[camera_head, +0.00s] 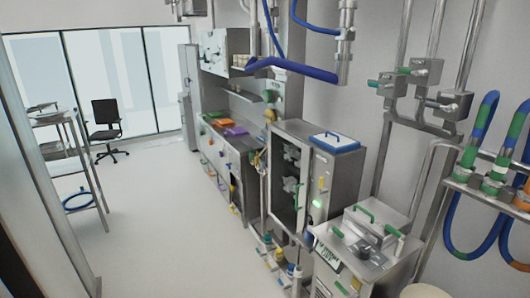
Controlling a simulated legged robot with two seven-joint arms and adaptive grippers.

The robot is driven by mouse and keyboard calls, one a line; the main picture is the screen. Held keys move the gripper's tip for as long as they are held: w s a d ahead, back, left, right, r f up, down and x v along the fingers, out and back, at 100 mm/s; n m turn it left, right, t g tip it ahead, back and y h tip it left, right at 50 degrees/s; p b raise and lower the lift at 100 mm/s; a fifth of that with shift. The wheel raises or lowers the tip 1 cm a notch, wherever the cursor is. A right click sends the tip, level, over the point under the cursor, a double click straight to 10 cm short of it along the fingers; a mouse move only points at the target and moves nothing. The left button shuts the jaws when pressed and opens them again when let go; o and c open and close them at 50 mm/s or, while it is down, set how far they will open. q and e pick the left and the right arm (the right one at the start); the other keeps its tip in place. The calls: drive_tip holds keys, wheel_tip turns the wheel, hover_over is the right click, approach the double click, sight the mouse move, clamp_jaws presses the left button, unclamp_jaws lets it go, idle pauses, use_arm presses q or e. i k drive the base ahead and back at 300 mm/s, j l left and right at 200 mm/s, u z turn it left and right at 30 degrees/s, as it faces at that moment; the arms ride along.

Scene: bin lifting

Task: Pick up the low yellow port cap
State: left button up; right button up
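Several small yellow parts show low down, and I cannot tell which one is the low yellow port cap. One yellow piece (355,284) is on the front of the metal cabinet (385,262) at the lower right. A yellow-topped fitting (285,281) stands among the low pipe fittings left of that cabinet. Another yellow fitting (236,209) is low on the long counter's front. Neither of my grippers is in view.
An open-fronted steel cabinet (286,158) with a blue-edged lid (335,142) stands mid-right. Wall pipes and looping blue hoses (453,222) are at right. A metal rack (92,172) and black chair (105,125) are at left. The white floor (150,220) between is clear.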

sight(279, 252)
drive_tip(key=i+j+u, duration=0.1)
drive_tip(key=i, duration=0.85)
drive_tip(key=i+j+u, duration=0.15)
drive_tip(key=i, duration=0.8)
